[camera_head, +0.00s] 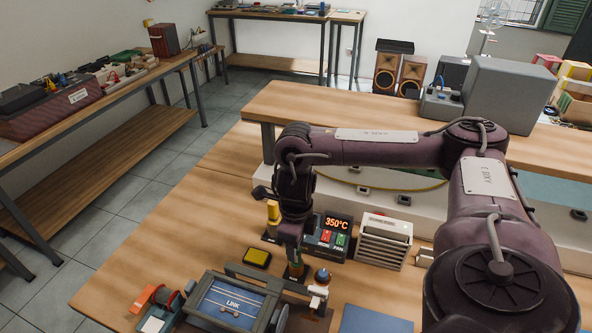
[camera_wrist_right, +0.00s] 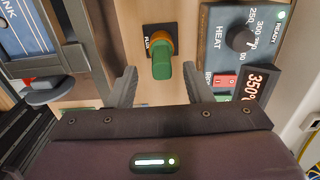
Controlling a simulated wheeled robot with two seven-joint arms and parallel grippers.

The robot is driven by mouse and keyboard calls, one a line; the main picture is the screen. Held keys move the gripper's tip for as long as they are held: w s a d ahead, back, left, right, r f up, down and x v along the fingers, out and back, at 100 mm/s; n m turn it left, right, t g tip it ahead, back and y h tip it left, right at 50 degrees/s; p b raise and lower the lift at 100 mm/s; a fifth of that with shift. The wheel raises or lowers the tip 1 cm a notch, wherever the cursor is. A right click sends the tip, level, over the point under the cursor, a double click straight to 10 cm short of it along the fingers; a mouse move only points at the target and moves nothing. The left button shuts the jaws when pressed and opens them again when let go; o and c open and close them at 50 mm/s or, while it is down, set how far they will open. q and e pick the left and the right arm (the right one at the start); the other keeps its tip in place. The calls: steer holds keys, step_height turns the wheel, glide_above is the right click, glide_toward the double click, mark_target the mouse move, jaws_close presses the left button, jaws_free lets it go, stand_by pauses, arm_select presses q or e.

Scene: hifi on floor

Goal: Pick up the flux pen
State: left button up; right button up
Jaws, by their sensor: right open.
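The flux pen stands upright in a small black holder marked FLUX; in the right wrist view its green top (camera_wrist_right: 162,70) and orange lower part show. In the head view the pen (camera_head: 295,256) is partly hidden below my right gripper. My right gripper (camera_wrist_right: 160,76) is open, with one finger on each side of the pen's green top and a visible gap on both sides. The gripper points down over the pen. My left gripper is in neither view.
A heat unit (camera_head: 328,236) reading 350°C stands close to the right of the pen. A blue-topped fixture (camera_head: 232,301) marked LINK is to its left, and a yellow block (camera_head: 257,257) lies nearby. A vented white box (camera_head: 384,240) stands further right. Bare tabletop (camera_head: 180,235) lies at the left.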

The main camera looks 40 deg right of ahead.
step_height(320, 180, down, 4)
steer(key=shift+d+f+p, duration=0.15)
steer(key=shift+f+p, duration=0.05)
steer(key=shift+p, duration=0.5)
steer(key=shift+f, duration=0.15)
steer(key=c, duration=1)
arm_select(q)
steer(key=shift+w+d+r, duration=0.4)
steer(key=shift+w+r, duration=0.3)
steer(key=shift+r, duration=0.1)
